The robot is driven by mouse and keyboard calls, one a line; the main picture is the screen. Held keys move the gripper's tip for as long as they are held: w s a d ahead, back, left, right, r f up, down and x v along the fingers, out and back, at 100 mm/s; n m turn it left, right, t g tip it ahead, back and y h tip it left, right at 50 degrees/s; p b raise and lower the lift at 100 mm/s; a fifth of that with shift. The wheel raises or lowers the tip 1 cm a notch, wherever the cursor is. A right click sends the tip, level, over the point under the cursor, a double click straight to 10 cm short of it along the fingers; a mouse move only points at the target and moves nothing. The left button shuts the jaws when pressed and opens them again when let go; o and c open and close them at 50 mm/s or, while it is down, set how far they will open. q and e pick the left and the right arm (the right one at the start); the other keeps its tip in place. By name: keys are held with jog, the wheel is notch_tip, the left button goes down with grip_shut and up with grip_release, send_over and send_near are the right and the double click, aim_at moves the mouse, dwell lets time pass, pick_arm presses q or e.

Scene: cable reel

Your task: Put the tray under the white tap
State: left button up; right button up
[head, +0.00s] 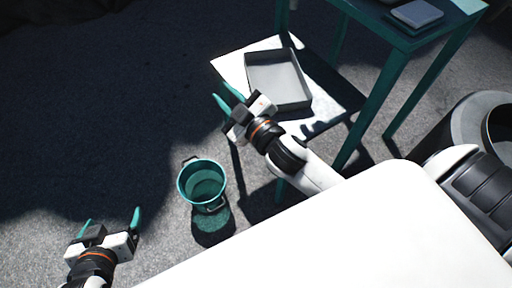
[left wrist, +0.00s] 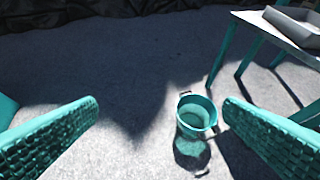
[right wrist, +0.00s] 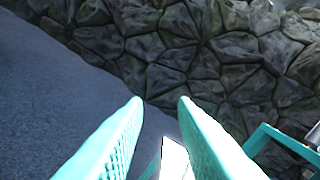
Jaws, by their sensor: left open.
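A grey rectangular tray (head: 279,79) with low walls lies on a small white-topped table (head: 236,70) with teal legs. The tray also shows at the top right of the left wrist view (left wrist: 296,32). My right gripper (head: 228,97) is open at the table's left edge, just left of the tray and apart from it. Its fingers (right wrist: 159,100) have nothing between them in the right wrist view. My left gripper (head: 111,222) is open and empty over the floor at lower left, far from the tray. No white tap is visible in any view.
A teal bucket (head: 202,184) stands on the floor between my grippers. A taller teal table (head: 385,30) with a flat grey object (head: 417,13) stands at the back right. A dark round container (head: 470,115) is at right. A stone wall (right wrist: 200,50) shows in the right wrist view. The left floor is clear.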

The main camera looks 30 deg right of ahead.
jog(key=s+d+f+m+g+h, duration=0.1)
jog(key=s+f+m+g, duration=0.5)
jog(key=s+f, duration=0.4)
jog(key=shift+s+f+g, duration=0.15)
jog(key=shift+s+g, duration=0.4)
jog(key=shift+g, duration=0.15)
